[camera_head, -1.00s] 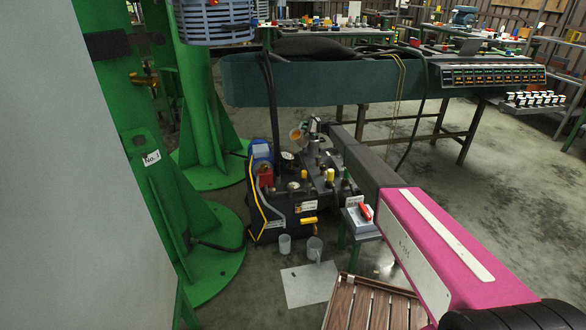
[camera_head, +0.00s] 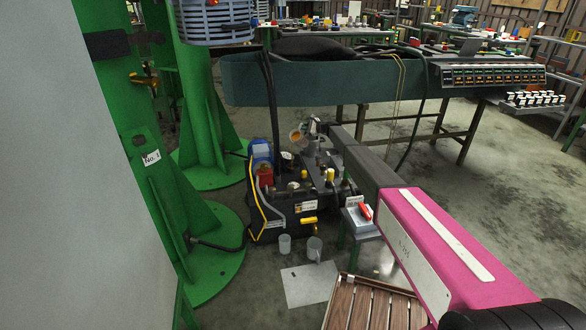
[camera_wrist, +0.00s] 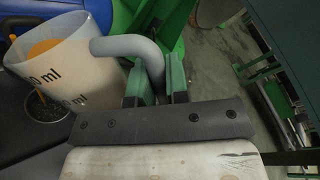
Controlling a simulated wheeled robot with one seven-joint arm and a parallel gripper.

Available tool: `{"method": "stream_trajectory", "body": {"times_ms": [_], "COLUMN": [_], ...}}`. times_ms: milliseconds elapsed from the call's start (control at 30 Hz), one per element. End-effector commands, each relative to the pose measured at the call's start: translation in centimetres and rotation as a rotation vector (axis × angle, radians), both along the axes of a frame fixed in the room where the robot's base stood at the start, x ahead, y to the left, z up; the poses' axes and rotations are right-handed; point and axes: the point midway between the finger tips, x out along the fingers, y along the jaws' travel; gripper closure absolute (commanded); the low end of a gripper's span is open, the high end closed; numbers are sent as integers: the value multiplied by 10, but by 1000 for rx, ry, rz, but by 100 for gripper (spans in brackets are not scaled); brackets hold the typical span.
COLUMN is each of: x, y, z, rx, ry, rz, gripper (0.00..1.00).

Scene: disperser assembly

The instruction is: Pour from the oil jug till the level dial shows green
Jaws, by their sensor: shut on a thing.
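The oil jug (camera_wrist: 75,60) is a translucent pale vessel with black ml markings and a grey handle (camera_wrist: 135,46). It is tilted, with orange oil showing inside at the left in the wrist view. My gripper (camera_wrist: 160,88) is shut on the handle with its green fingertips. In the head view the jug (camera_head: 296,136) and my gripper (camera_head: 314,128) are above the dark power unit (camera_head: 285,215). Small round gauges (camera_head: 293,185) sit on the unit; I cannot read any colour on a level dial.
A blue motor (camera_head: 261,150) and red part stand at the unit's left. Green columns (camera_head: 150,150) rise at left, and a long teal bench (camera_head: 340,80) stands behind.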

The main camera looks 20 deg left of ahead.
Motion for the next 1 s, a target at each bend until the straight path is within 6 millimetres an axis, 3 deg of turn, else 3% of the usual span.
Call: {"method": "stream_trajectory", "body": {"times_ms": [1000], "x": [-5], "y": [1], "z": [5], "rx": [-18], "ry": [-77], "rz": [0], "gripper": [100]}}
